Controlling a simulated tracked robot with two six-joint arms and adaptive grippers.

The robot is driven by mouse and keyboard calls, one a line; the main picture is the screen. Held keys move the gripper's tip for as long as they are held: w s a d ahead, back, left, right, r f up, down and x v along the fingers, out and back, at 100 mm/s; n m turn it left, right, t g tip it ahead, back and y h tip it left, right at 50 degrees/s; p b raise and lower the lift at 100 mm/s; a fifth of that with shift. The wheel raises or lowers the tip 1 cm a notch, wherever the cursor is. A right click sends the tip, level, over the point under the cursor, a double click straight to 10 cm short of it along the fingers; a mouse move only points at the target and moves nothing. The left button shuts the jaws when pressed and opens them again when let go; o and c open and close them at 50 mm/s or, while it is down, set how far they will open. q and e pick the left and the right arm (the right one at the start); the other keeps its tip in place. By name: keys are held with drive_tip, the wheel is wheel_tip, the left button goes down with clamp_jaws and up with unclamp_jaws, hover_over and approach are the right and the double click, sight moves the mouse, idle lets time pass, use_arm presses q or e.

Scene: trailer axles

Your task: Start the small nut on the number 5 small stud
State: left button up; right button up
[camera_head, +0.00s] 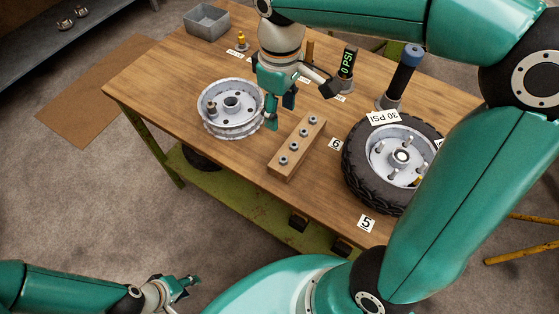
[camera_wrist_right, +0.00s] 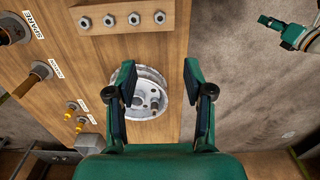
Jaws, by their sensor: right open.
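Several small nuts (camera_head: 293,146) sit in a row on a wooden block (camera_head: 286,172) mid-table; the block also shows at the top of the right wrist view (camera_wrist_right: 98,27). The tyred wheel (camera_head: 352,172) lies flat to its right, with several studs around its hub. A number 5 card (camera_head: 366,223) lies by its near edge; I cannot tell for certain which stud it marks. My right gripper (camera_head: 280,109) is open and empty, over the bare rim's right edge, left of the block. My left gripper (camera_head: 183,286) is low, off the table; its opening is unclear.
The bare silver rim (camera_head: 214,120) lies at the table's left; it shows between my right fingers in the wrist view. A number 6 card (camera_head: 335,144) lies between block and tyre. A grey bin (camera_head: 207,22), a blue-topped black tool (camera_head: 402,76) and a PSI display (camera_head: 347,62) stand behind.

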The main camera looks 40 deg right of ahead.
hover_over(282, 159)
drive_tip(key=f, duration=1.1)
drive_tip(key=shift+w, duration=0.25)
drive_tip(key=shift+s+f, duration=0.2)
drive_tip(key=shift+f, duration=2.45)
clamp_jaws()
